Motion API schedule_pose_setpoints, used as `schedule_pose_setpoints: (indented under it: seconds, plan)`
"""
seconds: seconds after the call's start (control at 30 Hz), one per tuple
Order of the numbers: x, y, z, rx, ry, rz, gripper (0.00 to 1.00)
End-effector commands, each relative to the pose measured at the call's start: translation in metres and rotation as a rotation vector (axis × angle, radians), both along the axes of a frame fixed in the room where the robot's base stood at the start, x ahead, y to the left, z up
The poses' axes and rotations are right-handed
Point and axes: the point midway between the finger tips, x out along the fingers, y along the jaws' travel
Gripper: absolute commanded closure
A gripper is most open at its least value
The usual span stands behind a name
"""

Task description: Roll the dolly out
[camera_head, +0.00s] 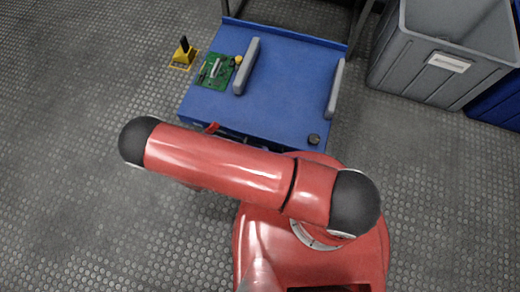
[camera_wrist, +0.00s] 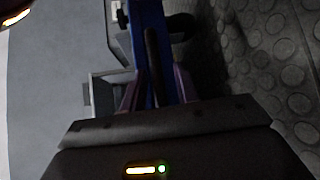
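The blue dolly (camera_head: 270,88) stands beyond my red arm in the head view. Its near edge is partly hidden by the arm. A small red part (camera_head: 212,128) shows at that edge. In the wrist view a blue strip (camera_wrist: 143,20), apparently the dolly's edge, runs up the middle. My gripper (camera_wrist: 157,90) shows there with its two purplish fingers apart. A dark bar (camera_wrist: 152,55) lies in line with the gap between them; I cannot tell whether they touch it. The gripper is hidden in the head view.
The dolly carries two grey bars (camera_head: 246,66), a green circuit board (camera_head: 215,72) and a black knob (camera_head: 314,139). A yellow block with a black post (camera_head: 184,53) stands on the floor at left. A grey bin (camera_head: 420,75) and blue bin (camera_head: 497,103) stand right.

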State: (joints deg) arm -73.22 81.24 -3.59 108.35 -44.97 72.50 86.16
Motion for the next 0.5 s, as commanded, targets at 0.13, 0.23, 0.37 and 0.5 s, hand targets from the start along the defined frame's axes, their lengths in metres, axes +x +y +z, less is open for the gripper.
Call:
schedule_pose_setpoints:
  seconds: [0.13, 0.23, 0.37, 0.5]
  plan:
    - [0.001, -0.001, 0.000, -0.001, -0.002, 0.000, 0.66]
    - [0.002, -0.001, 0.000, -0.002, -0.002, 0.000, 0.66]
    - [0.000, 0.004, 0.001, -0.001, -0.003, 0.001, 0.66]
    - [-0.009, 0.022, 0.004, 0.002, -0.004, 0.003, 0.66]
